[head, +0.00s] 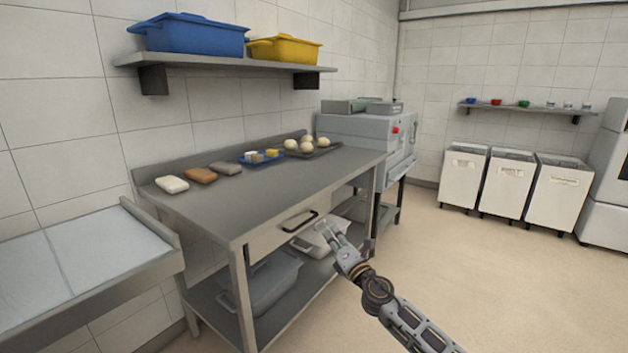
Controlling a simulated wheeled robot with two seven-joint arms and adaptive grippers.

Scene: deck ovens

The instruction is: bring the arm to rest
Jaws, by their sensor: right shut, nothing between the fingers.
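My right arm comes in from the lower right of the head view. Its gripper (330,231) is shut and empty. In the picture it lies just below the black drawer handle (300,221) of the grey worktable (262,192), over the white lidded container on the shelf below. I see no clear contact with the table. My left gripper is not in view.
On the table lie several blocks, a blue tray (262,162) and a dark tray (325,151) with pale round pieces. Blue (190,35) and yellow (285,49) bins stand on a wall shelf. The floor to the right (480,270) is clear up to several white bins.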

